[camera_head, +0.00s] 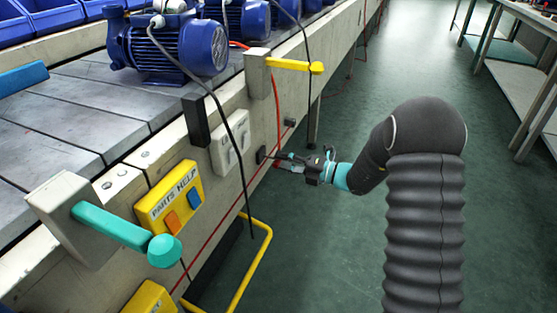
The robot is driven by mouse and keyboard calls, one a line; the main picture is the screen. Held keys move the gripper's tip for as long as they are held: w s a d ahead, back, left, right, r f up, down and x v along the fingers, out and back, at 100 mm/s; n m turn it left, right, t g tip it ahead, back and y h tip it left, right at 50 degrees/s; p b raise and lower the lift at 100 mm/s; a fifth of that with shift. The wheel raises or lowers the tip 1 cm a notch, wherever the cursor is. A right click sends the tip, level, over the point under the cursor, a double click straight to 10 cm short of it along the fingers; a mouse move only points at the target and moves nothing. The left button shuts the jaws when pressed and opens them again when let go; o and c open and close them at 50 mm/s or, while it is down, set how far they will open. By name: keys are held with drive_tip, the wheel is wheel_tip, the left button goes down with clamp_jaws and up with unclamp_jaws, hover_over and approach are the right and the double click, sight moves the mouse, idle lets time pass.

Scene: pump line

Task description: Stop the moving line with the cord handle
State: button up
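A red cord (277,105) comes over the edge of the line and hangs down its side. It ends near a small red piece (277,163), which may be the cord handle; it is too small and too covered to be sure. My gripper (280,160), black with teal parts, reaches left to this spot. Its fingertips are at or very near the red piece. I cannot tell whether they touch it or close on it. The line (75,105) carries blue pumps (180,45) on grey plates. One frame does not show whether it moves.
A teal lever (120,230), a yellow "PARTS HELP" button box (168,200), a grey switch box (230,140) and a yellow lever (288,64) stick out from the line. A yellow tube frame (258,260) stands below. Benches (515,80) are at right; the green floor between is clear.

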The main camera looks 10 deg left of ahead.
drive_tip(key=v, duration=1)
